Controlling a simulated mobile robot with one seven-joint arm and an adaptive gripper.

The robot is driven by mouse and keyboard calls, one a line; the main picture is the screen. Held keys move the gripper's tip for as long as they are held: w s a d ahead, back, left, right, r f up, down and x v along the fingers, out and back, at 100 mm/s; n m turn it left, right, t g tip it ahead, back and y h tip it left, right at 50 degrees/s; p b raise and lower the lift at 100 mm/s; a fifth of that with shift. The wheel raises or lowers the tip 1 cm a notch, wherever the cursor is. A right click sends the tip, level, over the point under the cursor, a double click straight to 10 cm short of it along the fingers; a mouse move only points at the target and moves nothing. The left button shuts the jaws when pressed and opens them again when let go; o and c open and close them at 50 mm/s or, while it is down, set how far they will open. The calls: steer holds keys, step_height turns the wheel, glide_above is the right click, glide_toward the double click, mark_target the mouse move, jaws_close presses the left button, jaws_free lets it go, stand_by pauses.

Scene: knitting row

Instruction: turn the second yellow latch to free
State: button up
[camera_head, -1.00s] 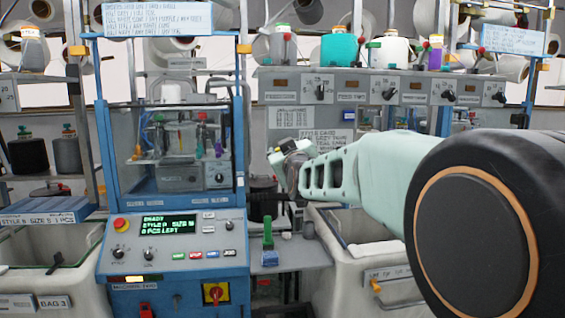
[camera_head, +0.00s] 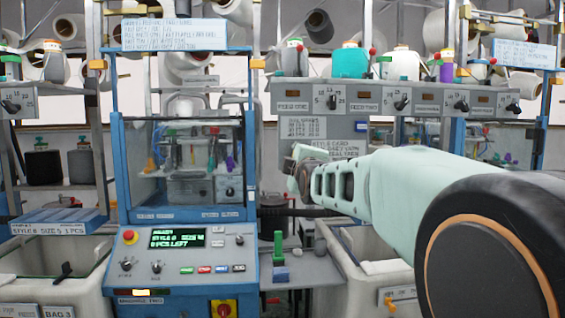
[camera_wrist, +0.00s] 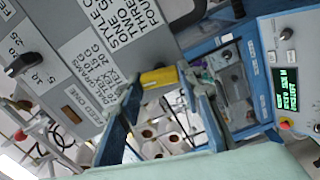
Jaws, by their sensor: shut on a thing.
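In the wrist view a short yellow latch (camera_wrist: 159,77) lies at the edge of a grey panel, between the tips of my gripper (camera_wrist: 161,82). The gripper is shut on it. In the head view my gripper (camera_head: 304,168) is in front of the style-card area, right of the blue machine, and hides the latch there. Two other small yellow pieces show in the head view, on the left post (camera_head: 97,64) and the right post (camera_head: 257,64) of the blue machine's frame. I cannot tell their order.
The blue machine's control panel (camera_head: 182,259) stands left of my arm. A row of dials on a grey box (camera_head: 430,98) is above it. A bin (camera_head: 360,240) with an orange handle sits below, and a small shelf with a green block (camera_head: 278,247) lies beside the panel.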

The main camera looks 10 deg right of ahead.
steer(key=shift+n, duration=1.2)
steer(key=o, duration=1.2)
steer(key=shift+c, duration=0.2)
